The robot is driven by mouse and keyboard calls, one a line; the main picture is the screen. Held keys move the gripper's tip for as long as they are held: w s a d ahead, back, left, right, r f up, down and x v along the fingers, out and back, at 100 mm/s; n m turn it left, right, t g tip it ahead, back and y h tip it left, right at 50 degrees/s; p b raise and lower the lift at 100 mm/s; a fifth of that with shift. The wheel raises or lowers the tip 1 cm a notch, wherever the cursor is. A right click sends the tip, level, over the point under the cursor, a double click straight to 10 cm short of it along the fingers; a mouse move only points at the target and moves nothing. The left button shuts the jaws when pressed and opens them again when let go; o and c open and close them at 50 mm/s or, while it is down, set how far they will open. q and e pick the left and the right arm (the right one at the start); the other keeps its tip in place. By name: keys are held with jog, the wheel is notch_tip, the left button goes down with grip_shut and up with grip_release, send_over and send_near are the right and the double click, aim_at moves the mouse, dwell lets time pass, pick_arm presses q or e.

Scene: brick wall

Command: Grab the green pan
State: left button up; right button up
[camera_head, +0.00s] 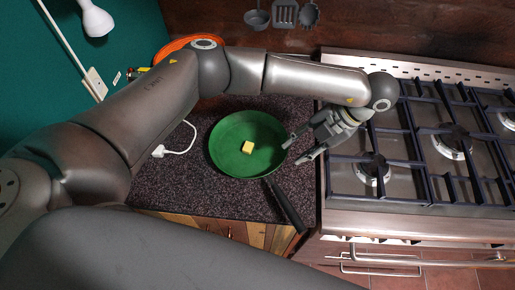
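The green pan (232,161) sits on the dark speckled counter in the camera_head view. Its black handle (286,205) points down and right toward the counter's front edge. The right gripper is not in view.
A gas stove (408,165) with dark grates stands right of the counter (180,195). A white plug with cable (160,152) lies left of the pan. An orange round object (172,48) is partly hidden behind my arm. Utensils (285,14) hang on the brick wall.

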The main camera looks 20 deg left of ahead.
aim_at(269, 169)
pick_arm(q)
jog(key=shift+s+a+f, duration=0.4)
jog(key=shift+s+f, duration=0.05)
jog(key=shift+f, duration=0.15)
jog(key=shift+s+a+f, duration=0.35)
jog(key=shift+s+f, duration=0.1)
jog(key=shift+f, duration=0.15)
jog(key=shift+a+f, duration=0.1)
jog(key=shift+f, duration=0.05)
jog(key=p+x, duration=0.2)
jog(key=x, duration=0.2)
jog(key=shift+w+f, duration=0.15)
jog(key=shift+f, duration=0.15)
jog(key=shift+a+f, duration=0.3)
jog(key=shift+f, duration=0.05)
grip_shut()
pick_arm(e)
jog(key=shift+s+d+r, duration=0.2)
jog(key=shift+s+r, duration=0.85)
pick_arm(q)
jog(key=shift+r, duration=0.1)
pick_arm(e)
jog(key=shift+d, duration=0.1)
